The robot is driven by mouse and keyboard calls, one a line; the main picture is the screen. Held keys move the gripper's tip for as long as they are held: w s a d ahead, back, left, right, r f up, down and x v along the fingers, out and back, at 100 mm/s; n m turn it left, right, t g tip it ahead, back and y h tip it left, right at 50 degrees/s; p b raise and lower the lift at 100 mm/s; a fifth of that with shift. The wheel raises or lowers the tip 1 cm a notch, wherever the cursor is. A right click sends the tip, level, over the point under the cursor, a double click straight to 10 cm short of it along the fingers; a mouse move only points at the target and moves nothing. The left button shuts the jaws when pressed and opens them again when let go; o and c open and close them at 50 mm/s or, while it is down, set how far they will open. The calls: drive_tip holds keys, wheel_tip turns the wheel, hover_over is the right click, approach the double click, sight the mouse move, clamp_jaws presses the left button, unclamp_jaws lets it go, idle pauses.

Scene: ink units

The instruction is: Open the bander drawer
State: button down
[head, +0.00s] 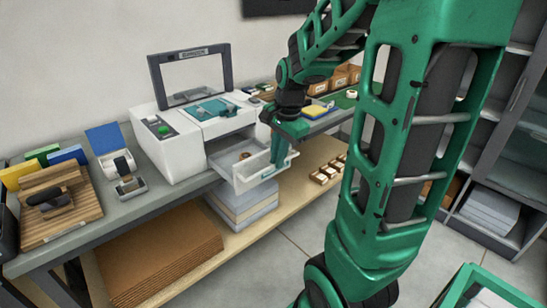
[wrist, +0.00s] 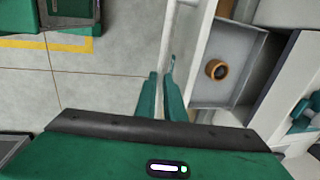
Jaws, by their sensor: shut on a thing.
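The bander (head: 185,140) is a white machine with a dark labelled frame, standing on the bench. Its drawer (head: 252,178) stands out from the front, open, with its grey inside showing. In the wrist view the drawer (wrist: 228,92) holds a brown ring-shaped roll (wrist: 216,69). My gripper (head: 279,160) points down at the drawer's front. In the wrist view its green fingers (wrist: 162,80) sit beside the white front panel, shut on the drawer's handle (wrist: 169,40), a thin bar along that panel. The fingers hide part of the handle.
A tape dispenser (head: 122,170) and a wooden board with a dark-handled tool (head: 60,205) stand left of the bander. Stacked paper (head: 243,205) and small boxes (head: 328,170) lie on the lower shelf. Open floor (head: 270,265) lies in front of the bench.

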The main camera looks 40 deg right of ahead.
drive_tip(key=shift+d+r, duration=0.1)
drive_tip(key=c, duration=1.8)
unclamp_jaws()
drive_tip(key=shift+c, duration=0.2)
wheel_tip(320, 180, up, 10)
drive_tip(key=s, duration=0.1)
drive_tip(key=shift+s+r, duration=0.25)
drive_tip(key=shift+s, duration=0.15)
drive_tip(key=s+a+f+n, duration=0.1)
drive_tip(key=s+f+n, duration=0.2)
drive_tip(key=s, duration=0.3)
drive_tip(key=s+a+f+n+g, duration=0.1)
drive_tip(key=s+a+f+n, duration=0.1)
drive_tip(key=s, duration=0.4)
drive_tip(key=s+a+f+n+g, duration=0.1)
drive_tip(key=s+f+n, duration=0.3)
drive_tip(key=s+n, duration=0.2)
drive_tip(key=shift+s+a+f, duration=0.2)
drive_tip(key=shift+a+f, duration=0.05)
